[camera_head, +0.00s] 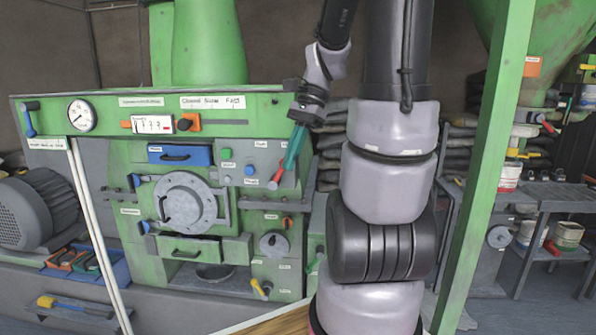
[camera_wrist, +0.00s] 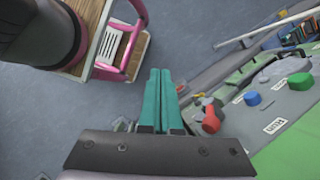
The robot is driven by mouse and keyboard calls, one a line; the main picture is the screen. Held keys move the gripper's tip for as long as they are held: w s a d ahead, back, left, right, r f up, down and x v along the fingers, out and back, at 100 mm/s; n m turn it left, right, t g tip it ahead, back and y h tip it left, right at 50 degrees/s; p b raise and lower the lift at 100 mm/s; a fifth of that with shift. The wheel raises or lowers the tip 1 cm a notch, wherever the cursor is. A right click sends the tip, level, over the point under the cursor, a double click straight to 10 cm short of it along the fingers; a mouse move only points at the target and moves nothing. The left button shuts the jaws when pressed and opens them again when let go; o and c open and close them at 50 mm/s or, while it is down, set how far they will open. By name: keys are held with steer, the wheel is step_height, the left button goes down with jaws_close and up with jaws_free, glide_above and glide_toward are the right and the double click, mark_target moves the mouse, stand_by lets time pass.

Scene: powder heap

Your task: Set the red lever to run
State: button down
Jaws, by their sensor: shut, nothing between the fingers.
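The red lever (camera_head: 276,179) sticks out from the right side of the green machine's grey control panel, its red grip pointing down and left in the head view. In the wrist view the red lever (camera_wrist: 211,119) lies just right of my fingers. My gripper (camera_head: 289,164) has teal fingers, shut and empty, pointing down close to the lever in the head view. The fingers (camera_wrist: 160,73) are together in the wrist view. A small gap shows between fingers and lever there; I cannot tell about contact lower down.
A blue button (camera_head: 249,170) and a green button (camera_head: 226,154) sit left of the lever. A green post (camera_head: 482,170) stands right of my arm. A pink-framed cart (camera_wrist: 122,45) shows in the wrist view.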

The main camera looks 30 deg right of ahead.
steer(key=w+d+f+m+t+y, duration=0.2)
steer(key=d+f+m+t+y, duration=0.3)
steer(key=d+m, duration=0.4)
steer(key=w+d+f+m+t+y, duration=0.2)
steer(key=d+f+m+t+y, duration=0.3)
steer(key=d+m+y, duration=0.5)
step_height(320, 180, down, 2)
steer(key=m, duration=0.6)
steer(key=shift+d+m, duration=0.25)
steer(key=shift+m, duration=0.05)
steer(key=shift+f, duration=0.1)
glide_toward(280, 173)
steer(key=a+r, duration=0.1)
steer(key=w+a+r, duration=0.1)
steer(key=r, duration=0.1)
steer(key=w+a+r, duration=0.1)
steer(key=shift+r, duration=0.15)
steer(key=shift+w+r, duration=0.1)
